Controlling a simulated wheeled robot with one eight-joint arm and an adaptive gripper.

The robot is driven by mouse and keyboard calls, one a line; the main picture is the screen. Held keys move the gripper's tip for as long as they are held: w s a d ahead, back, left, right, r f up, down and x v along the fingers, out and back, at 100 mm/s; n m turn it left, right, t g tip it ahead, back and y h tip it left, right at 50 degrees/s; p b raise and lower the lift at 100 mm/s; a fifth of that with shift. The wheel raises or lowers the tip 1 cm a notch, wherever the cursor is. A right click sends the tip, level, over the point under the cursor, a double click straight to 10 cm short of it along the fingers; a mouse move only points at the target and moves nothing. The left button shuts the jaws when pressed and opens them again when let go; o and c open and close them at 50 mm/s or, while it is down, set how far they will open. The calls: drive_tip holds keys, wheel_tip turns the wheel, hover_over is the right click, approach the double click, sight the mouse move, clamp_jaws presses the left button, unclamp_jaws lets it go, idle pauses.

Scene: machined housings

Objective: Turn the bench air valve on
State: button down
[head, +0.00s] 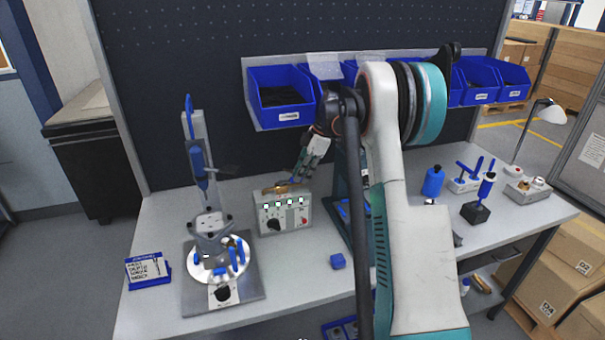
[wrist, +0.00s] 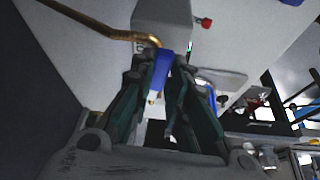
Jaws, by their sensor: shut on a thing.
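The air valve shows in the wrist view as a bent brass pipe (wrist: 118,34) with a blue lever (wrist: 163,68) at its end. In the head view, a brass fitting (head: 279,188) sits on top of the grey control box (head: 270,212); the lever cannot be made out there. My gripper (head: 299,172) reaches down just behind and to the right of that fitting. In the wrist view my gripper (wrist: 167,80) has its green fingers closed around the blue lever. The fingers hide the lever's lower part.
A round fixture on a grey base plate (head: 247,285) stands left of the box. Blue bins (head: 281,100) hang behind. A blue bottle (head: 433,182) and blue-handled tools stand at the right. The bench front is mostly clear.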

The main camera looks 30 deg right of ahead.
drive_tip(key=c, duration=1.5)
unclamp_jaws()
drive_tip(key=shift+c, duration=0.2)
drive_tip(key=v, duration=1.2)
